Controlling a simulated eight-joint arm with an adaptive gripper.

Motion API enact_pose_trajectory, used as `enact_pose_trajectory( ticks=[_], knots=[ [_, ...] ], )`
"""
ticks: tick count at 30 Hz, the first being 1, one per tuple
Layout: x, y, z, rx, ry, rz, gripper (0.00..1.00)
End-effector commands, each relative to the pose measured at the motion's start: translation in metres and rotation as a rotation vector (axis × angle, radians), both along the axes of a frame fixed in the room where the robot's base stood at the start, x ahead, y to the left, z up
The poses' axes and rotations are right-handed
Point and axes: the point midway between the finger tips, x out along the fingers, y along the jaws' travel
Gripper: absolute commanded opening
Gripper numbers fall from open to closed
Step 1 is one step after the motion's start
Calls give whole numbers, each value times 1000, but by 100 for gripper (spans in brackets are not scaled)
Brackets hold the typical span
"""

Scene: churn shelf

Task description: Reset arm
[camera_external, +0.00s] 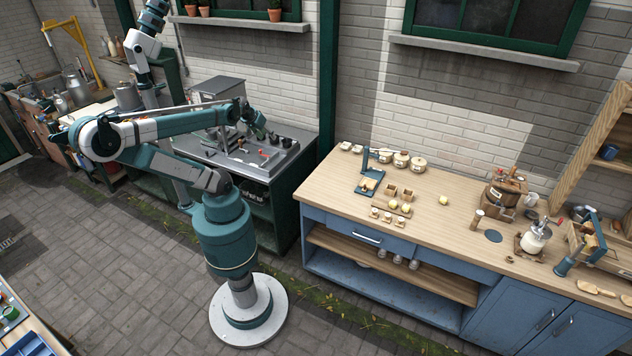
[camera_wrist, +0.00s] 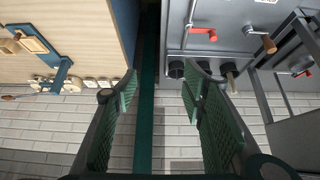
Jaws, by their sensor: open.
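My gripper (camera_external: 266,133) is raised over the right part of the grey metal counter in the external view. My arm is folded, with its elbow to the left and its forearm reaching right. In the wrist view my gripper (camera_wrist: 163,84) shows two dark green ridged fingers, spread wide apart. Nothing is between them but a green post and the brick wall beyond.
The grey metal counter (camera_external: 205,153) carries red-handled controls. The wooden worktop (camera_external: 450,229) on a blue cabinet stands to the right, with jars, small boxes and a churn (camera_external: 535,238). The dark green post (camera_external: 328,70) rises behind. Paved floor surrounds my base.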

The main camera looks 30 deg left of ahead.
Motion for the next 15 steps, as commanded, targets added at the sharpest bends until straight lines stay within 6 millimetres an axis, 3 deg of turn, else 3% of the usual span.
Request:
enact_pose_trajectory(
  ticks=[9,15],
  knots=[
    [0,0,-31,0,0,0,42],
    [0,0,-36,0,0,0,42]
  ],
)
